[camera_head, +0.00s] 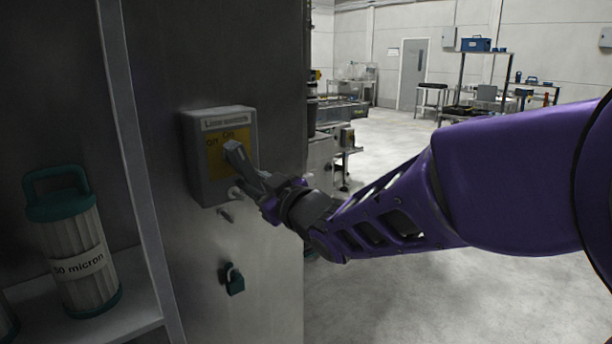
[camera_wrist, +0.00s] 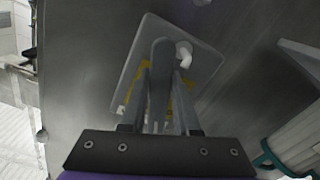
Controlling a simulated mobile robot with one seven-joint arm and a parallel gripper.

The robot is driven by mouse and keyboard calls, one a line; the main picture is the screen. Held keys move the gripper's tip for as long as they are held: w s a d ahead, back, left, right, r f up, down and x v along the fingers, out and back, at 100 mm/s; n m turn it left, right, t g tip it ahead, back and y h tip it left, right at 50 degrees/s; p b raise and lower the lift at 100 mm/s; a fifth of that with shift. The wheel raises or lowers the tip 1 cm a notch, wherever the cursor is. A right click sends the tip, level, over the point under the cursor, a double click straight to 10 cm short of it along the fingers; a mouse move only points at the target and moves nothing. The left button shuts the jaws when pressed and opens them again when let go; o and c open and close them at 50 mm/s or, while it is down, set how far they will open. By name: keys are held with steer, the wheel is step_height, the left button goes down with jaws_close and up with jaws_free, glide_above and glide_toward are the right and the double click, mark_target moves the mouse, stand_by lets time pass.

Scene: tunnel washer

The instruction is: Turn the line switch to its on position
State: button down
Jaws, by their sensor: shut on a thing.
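The line switch is a grey box (camera_head: 205,180) on the metal cabinet wall, with a yellow plate (camera_head: 216,164) marked OFF at left and ON at right. Its grey handle (camera_head: 232,149) points up, its upper end close below the ON mark. My gripper (camera_head: 245,180) comes from the right and is shut on the handle. In the wrist view the handle (camera_wrist: 162,60) lies between the two fingers (camera_wrist: 160,100), in front of the tilted box (camera_wrist: 135,62). The fingers partly hide the yellow plate, and the exact contact is hard to see.
At left, a filter cartridge (camera_head: 82,255) with a teal cap stands on a shelf (camera_head: 120,312). Open floor (camera_head: 400,300) lies to the right, with benches and racks (camera_head: 487,75) far behind.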

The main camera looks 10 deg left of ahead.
steer(key=shift+s+a+f+m, duration=0.1)
steer(key=shift+s+a+m, duration=0.25)
steer(key=shift+m, duration=0.7)
steer(key=shift+s+a+m, duration=0.2)
steer(key=shift+s+m, duration=0.1)
steer(key=shift+m, duration=0.75)
steer(key=c, duration=0.6)
jaws_free()
steer(key=shift+c, duration=0.2)
steer(key=shift+s+f, duration=0.1)
steer(key=shift+s, duration=0.05)
